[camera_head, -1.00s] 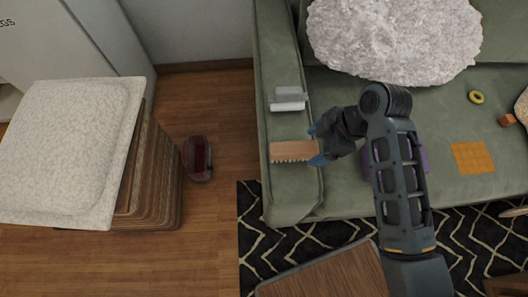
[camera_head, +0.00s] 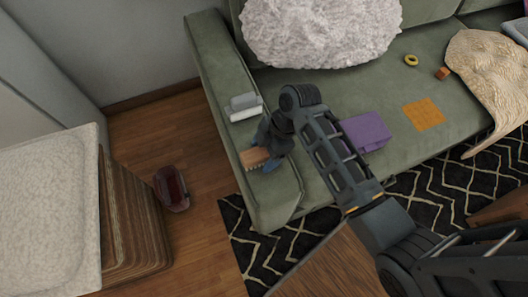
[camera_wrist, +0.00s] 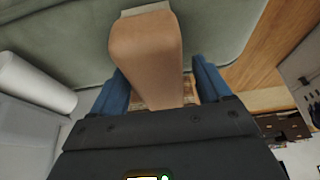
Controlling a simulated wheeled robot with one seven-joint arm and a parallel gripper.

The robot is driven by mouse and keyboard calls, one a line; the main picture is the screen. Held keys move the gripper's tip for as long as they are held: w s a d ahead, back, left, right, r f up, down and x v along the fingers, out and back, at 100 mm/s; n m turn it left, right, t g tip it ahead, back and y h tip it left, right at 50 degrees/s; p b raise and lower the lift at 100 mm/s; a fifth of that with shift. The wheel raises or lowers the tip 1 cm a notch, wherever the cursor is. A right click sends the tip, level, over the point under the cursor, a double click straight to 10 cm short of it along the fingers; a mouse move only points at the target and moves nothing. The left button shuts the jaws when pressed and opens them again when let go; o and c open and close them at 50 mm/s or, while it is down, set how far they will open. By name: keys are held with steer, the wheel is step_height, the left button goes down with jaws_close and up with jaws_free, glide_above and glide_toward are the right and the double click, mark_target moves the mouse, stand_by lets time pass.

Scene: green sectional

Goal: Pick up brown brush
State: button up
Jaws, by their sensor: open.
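The brown brush (camera_head: 254,157) is at the green sofa's left armrest in the head view, its near part covered by my gripper. In the wrist view the brush (camera_wrist: 147,58) shows as a smooth brown block reaching in between the two blue fingers. My gripper (camera_head: 262,160) is over the armrest with its fingers on either side of the brush; in the wrist view the gripper (camera_wrist: 160,90) is open, with a finger at each side of the brush. I cannot tell whether the fingers touch it.
A grey and white roll-shaped object (camera_head: 245,106) lies on the armrest (camera_head: 205,52) just behind the brush. A purple box (camera_head: 366,132) and an orange square (camera_head: 423,114) are on the seat. A fluffy white cushion (camera_head: 320,30) is at the back.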

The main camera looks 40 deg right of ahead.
mark_target(260, 151)
steer(key=c, duration=1.1)
steer(key=shift+r, duration=0.1)
step_height(260, 151, up, 4)
steer(key=s+d+r, duration=0.2)
steer(key=d+r, duration=0.4)
steer(key=d, duration=0.5)
steer(key=shift+s+d+r+b, duration=0.15)
steer(key=shift+d+r+b, duration=0.1)
steer(key=shift+r+b, duration=0.15)
